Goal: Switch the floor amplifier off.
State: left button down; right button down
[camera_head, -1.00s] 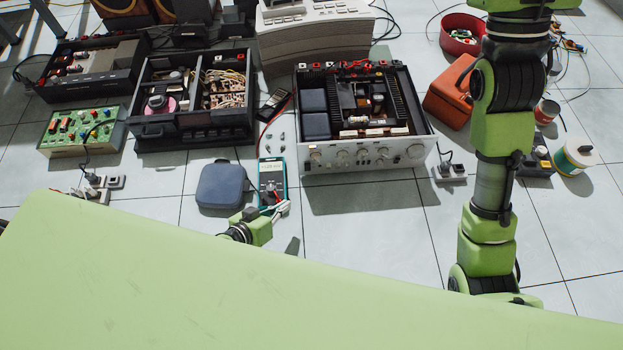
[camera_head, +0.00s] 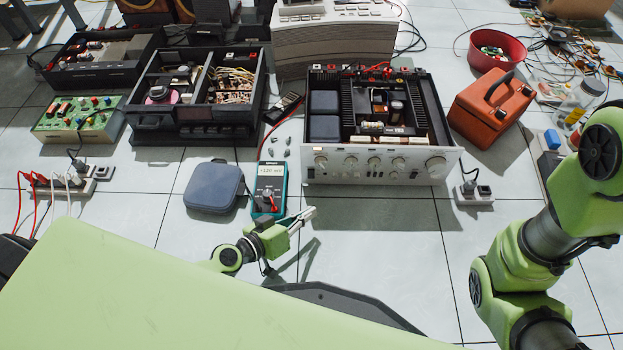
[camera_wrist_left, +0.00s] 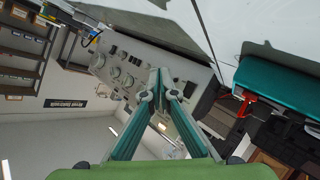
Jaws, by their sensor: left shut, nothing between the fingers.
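The floor amplifier (camera_head: 385,164) stands on the tiles with its top open and its silver front panel towards me. The panel carries a row of knobs, with a large one at its right end. My left gripper (camera_head: 308,214) is shut and empty, low in front of the amplifier's left front corner and apart from it. In the left wrist view a silver panel with knobs (camera_wrist_left: 125,65) shows tilted beyond the shut fingertips (camera_wrist_left: 160,78). Whether the amplifier is on cannot be told. My right arm is at the right edge, its gripper out of the picture.
A teal multimeter (camera_head: 269,188) and a blue-grey case (camera_head: 213,187) lie left of my left gripper. A power strip (camera_head: 474,194) and an orange toolbox (camera_head: 490,108) are right of the amplifier. The tiles directly before the amplifier are clear.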

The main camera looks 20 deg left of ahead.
aim_at(311, 174)
pick_arm(q)
jog(key=shift+w, duration=0.15)
jog(key=w, duration=0.2)
jog(key=w+a, duration=0.1)
jog(key=w, duration=0.1)
jog(key=w+a+f, duration=0.1)
jog(key=w, duration=0.1)
jog(key=shift+w, duration=0.35)
jog(key=shift+w+a+b, duration=0.2)
jog(key=shift+w+b, duration=0.2)
jog(key=shift+w, duration=0.35)
jog(key=shift+w+f, duration=0.1)
dwell(0.6)
jog(key=shift+w+a, duration=0.15)
jog(key=shift+w, duration=0.1)
jog(key=shift+w+b, duration=0.35)
dwell(0.5)
jog(key=shift+s, duration=0.1)
jog(key=shift+s, duration=0.65)
